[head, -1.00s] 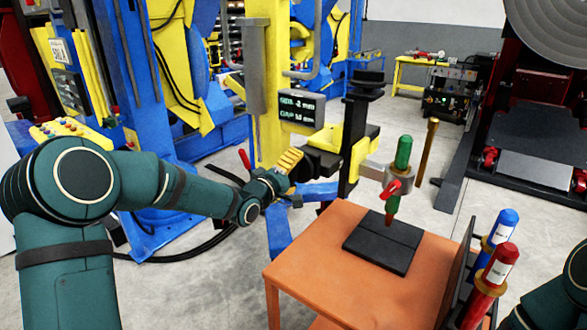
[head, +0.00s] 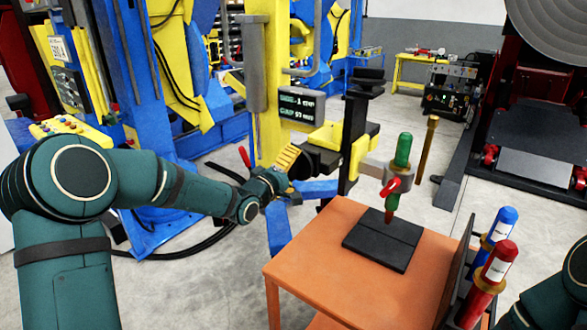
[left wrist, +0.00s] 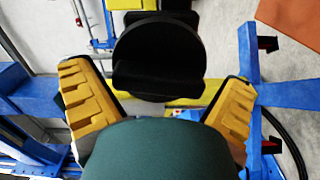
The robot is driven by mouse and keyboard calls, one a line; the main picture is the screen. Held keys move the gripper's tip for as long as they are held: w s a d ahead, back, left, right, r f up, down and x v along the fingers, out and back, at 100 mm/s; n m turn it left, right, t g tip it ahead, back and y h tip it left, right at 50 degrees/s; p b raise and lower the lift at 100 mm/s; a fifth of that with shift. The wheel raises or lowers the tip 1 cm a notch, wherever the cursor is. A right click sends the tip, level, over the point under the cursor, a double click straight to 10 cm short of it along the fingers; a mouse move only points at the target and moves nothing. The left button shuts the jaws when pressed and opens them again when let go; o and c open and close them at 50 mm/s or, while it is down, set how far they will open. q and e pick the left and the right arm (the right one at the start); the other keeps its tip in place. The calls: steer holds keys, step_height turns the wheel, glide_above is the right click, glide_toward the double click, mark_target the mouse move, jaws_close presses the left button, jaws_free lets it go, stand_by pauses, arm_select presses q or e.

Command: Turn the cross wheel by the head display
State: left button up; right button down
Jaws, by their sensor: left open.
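The head display (head: 302,107) is a small dark screen with pale text on the yellow column. Below it, a black round part (head: 318,162) faces my left gripper; I take it for the cross wheel, though its arms cannot be made out in the head view. In the left wrist view it shows as a black disc (left wrist: 160,45) with a thick bar across its lower half. My left gripper (head: 291,174) is open, with ridged yellow fingers on either side of the disc and visible gaps between. My right gripper is out of view; only part of my right arm shows.
An orange table (head: 330,262) with a black plate (head: 383,240) stands in front. Above it hangs a green-handled tool with a red lever (head: 390,187). Blue and red cylinders (head: 497,265) stand at the right edge. Blue floor beams (head: 279,228) and black cables lie below my left arm.

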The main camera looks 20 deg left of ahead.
arm_select(q)
steer(key=v, duration=1.2)
steer(key=shift+w, duration=0.1)
steer(key=s+d+f+m+g+y, duration=0.1)
steer(key=s+d+f+m+g, duration=0.2)
steer(key=f, duration=0.8)
steer(key=s+d+f+m+g, duration=0.15)
steer(key=d+f+g, duration=0.3)
steer(key=f, duration=0.65)
steer(key=s+d+f+m+g, duration=0.3)
steer(key=s+f+g, duration=0.1)
steer(key=s+f, duration=0.3)
steer(key=s+d+f+m+g+y, duration=0.1)
steer(key=s+d+f+m+g, duration=0.2)
steer(key=s+f, duration=0.5)
steer(key=s+g, duration=0.1)
steer(key=s, duration=0.3)
steer(key=shift+s+d, duration=0.25)
